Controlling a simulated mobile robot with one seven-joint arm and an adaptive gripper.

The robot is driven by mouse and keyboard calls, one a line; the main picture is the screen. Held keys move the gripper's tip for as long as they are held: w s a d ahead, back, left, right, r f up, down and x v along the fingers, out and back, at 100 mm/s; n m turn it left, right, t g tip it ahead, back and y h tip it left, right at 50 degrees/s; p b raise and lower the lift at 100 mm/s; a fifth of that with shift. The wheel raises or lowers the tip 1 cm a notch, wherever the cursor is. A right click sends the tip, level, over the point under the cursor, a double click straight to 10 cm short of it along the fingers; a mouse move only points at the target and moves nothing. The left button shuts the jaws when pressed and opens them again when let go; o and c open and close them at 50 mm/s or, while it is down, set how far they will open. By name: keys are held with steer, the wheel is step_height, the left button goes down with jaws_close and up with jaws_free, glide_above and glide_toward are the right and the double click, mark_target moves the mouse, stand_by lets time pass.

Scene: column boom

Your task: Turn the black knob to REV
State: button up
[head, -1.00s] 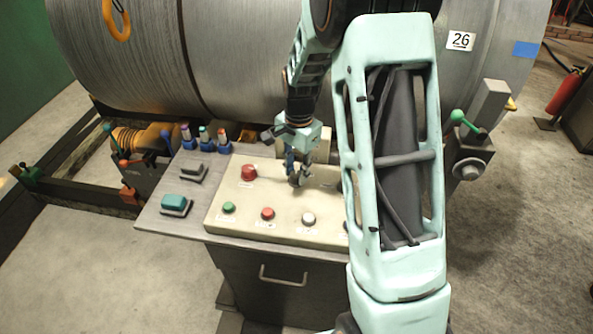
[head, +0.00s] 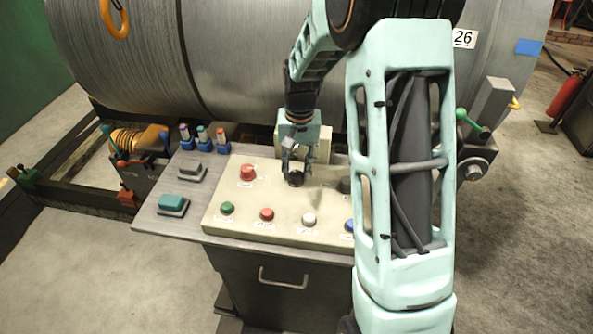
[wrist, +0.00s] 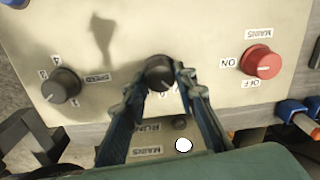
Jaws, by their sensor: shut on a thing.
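The black knob (head: 296,181) sits on the cream control panel (head: 265,192), between the red knob and a dark speed knob. In the wrist view the black knob (wrist: 159,69) shows between the two blue fingertips. My gripper (wrist: 162,82) is shut on it, one finger on each side. My gripper (head: 297,168) also shows above the panel in the head view, pointing down. A label character shows just below the knob in the wrist view; the other position labels, REV among them, are hidden or unreadable. I cannot tell where the knob points.
A red mains knob (wrist: 262,62) and a numbered speed knob (wrist: 60,85) flank the black knob. Green (head: 227,208), red (head: 267,214) and white (head: 309,219) buttons line the panel's front. A large cable drum (head: 240,60) stands close behind.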

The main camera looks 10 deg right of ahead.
mark_target(298, 173)
steer(key=shift+n, duration=0.3)
steer(key=o, duration=1.2)
steer(key=shift+c, duration=0.2)
step_height(298, 173, up, 12)
steer(key=shift+d, duration=0.2)
